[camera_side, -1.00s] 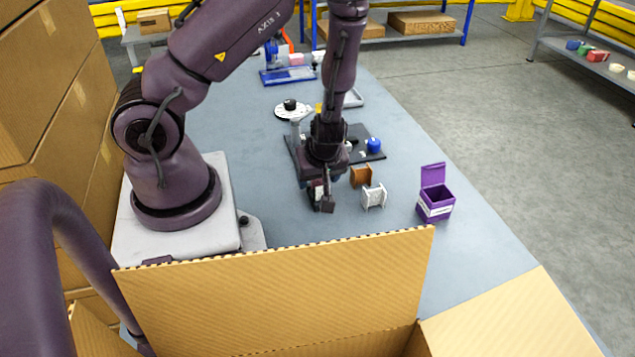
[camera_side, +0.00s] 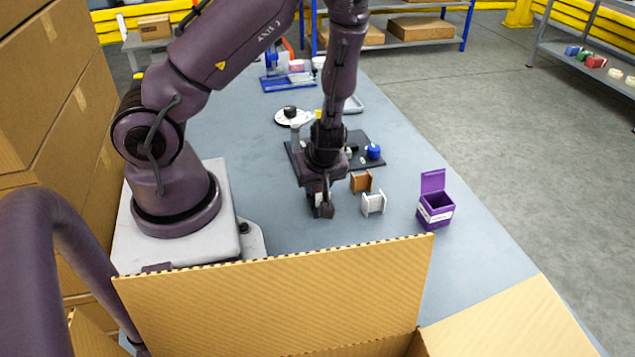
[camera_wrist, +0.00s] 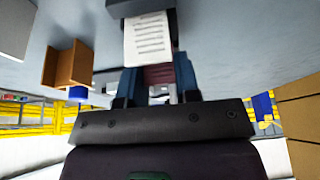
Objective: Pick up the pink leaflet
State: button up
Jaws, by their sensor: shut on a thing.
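My gripper (camera_side: 322,205) is low over the grey-blue table, left of the small brown and white pieces. In the wrist view my gripper (camera_wrist: 156,85) has its two blue-grey fingers on either side of a dull dark-reddish thing with a white, line-printed face. I take this to be the pink leaflet (camera_wrist: 150,40), though its colour is dark here. In the side view the jaws mostly hide it; only small white and reddish bits show. I cannot tell whether it touches the table.
A brown piece (camera_side: 361,182) and a white piece (camera_side: 373,203) stand close right of my gripper. An open purple box (camera_side: 435,211) is farther right. A black mat (camera_side: 368,164) with small items lies behind. A large open cardboard carton (camera_side: 280,300) fills the front.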

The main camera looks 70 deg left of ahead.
jog(key=shift+r, duration=1.15)
jog(key=shift+s+r, duration=0.15)
jog(key=shift+r, duration=0.2)
jog(key=r, duration=0.5)
jog(key=shift+w, duration=0.25)
jog(key=shift+r, duration=0.6)
jog(key=shift+n, duration=0.4)
jog(key=w+a, duration=0.1)
jog(key=a, duration=0.3)
jog(key=w+a, duration=0.2)
jog(key=a, duration=0.3)
jog(key=w+a, duration=0.2)
jog(key=a, duration=0.3)
jog(key=shift+r, duration=0.1)
jog(key=shift+m, duration=0.4)
jog(key=shift+w+a+f, duration=0.1)
jog(key=shift+w+f, duration=0.3)
jog(key=shift+f, duration=0.5)
jog(key=shift+w+d+f, duration=0.1)
jog(key=shift+w+f, duration=0.35)
jog(key=shift+f, duration=0.4)
jog(key=shift+w+a+f, duration=0.1)
jog(key=shift+w+f, duration=0.3)
jog(key=shift+f, duration=0.5)
